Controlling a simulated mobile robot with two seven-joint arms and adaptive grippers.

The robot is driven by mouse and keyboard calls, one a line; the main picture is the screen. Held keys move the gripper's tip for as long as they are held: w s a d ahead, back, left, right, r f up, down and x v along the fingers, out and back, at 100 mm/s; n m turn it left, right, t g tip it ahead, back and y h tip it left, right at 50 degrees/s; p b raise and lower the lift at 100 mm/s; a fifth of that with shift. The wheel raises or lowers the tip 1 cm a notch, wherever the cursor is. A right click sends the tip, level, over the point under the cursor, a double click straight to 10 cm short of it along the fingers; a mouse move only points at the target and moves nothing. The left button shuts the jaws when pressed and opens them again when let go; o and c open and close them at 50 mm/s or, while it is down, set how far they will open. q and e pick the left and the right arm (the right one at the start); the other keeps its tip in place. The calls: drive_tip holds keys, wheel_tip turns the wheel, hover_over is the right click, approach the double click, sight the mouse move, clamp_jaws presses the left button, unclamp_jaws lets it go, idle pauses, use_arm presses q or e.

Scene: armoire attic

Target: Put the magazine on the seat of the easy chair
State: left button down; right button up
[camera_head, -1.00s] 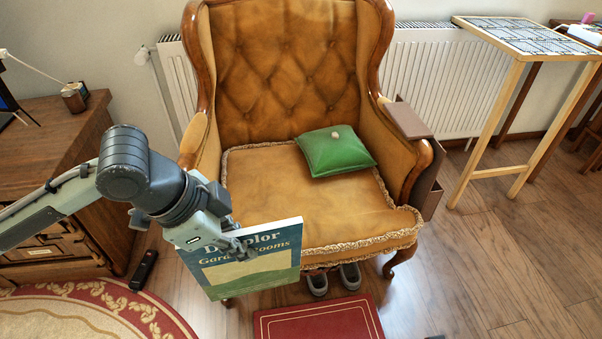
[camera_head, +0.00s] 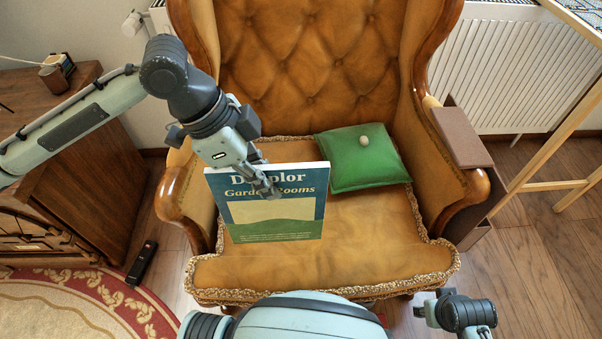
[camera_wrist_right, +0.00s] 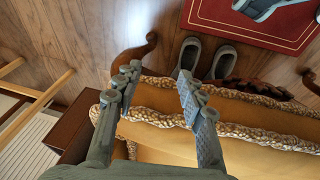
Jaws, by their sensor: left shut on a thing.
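The magazine (camera_head: 272,212) has a blue and green cover with "Garden Rooms" on it. My left gripper (camera_head: 264,188) is shut on its upper part and holds it upright, cover towards me, in front of the seat cushion in the head view. Whether its lower edge touches the seat cannot be told. The easy chair (camera_head: 345,243) is tan leather with a tufted back and a braided seat edge. My right gripper shows at the lower right of the head view, and its fingers (camera_wrist_right: 158,85) are apart with nothing between them in the right wrist view, near the chair's front edge.
A green cushion (camera_head: 350,165) with a small round object (camera_head: 364,141) on it lies on the seat's back right. A brown tray (camera_head: 461,137) sits on the right armrest. Grey shoes (camera_wrist_right: 222,62) and a red footstool or mat (camera_wrist_right: 260,25) are on the floor by the chair.

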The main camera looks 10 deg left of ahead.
use_arm(q)
drive_tip(key=w+f, duration=0.9)
drive_tip(key=f, duration=0.1)
drive_tip(key=shift+w+a+b, duration=0.25)
drive_tip(key=shift+w+b, duration=0.1)
drive_tip(key=shift+b, duration=0.05)
use_arm(e)
wheel_tip(320, 180, up, 3)
drive_tip(key=shift+f, duration=0.15)
use_arm(q)
drive_tip(key=shift+f, duration=0.1)
use_arm(e)
drive_tip(key=shift+s+f, duration=0.1)
drive_tip(key=shift+s, duration=0.05)
use_arm(q)
drive_tip(key=c, duration=1.6)
unclamp_jaws()
use_arm(e)
drive_tip(key=shift+s+f, duration=0.15)
drive_tip(key=shift+f, duration=0.05)
